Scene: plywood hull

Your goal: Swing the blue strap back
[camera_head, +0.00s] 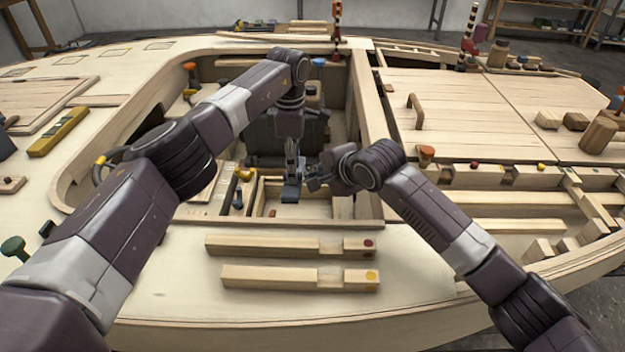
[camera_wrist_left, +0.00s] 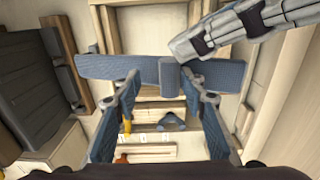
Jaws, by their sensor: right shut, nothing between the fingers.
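The blue strap (camera_wrist_left: 112,67) lies across the upper middle of the left wrist view, with a raised blue block (camera_wrist_left: 170,79) near its middle. My left gripper (camera_wrist_left: 163,77) is open, its two fingers apart on either side of the block; I cannot tell whether they touch it. In the head view my left gripper (camera_head: 291,178) points down into the hull opening, and the strap there is mostly hidden or hard to tell from the fingers. My right gripper (camera_head: 318,178) is shut and empty, just right of the left one; part of it crosses the upper right of the wrist view.
Wooden walls of the hull opening (camera_head: 372,140) surround both grippers. A dark box (camera_head: 262,135) stands behind them. Two loose wooden bars (camera_head: 285,246) (camera_head: 290,278) lie on the near deck. A yellow level (camera_head: 60,130) lies on the left deck. A handled hatch panel (camera_head: 470,112) is at right.

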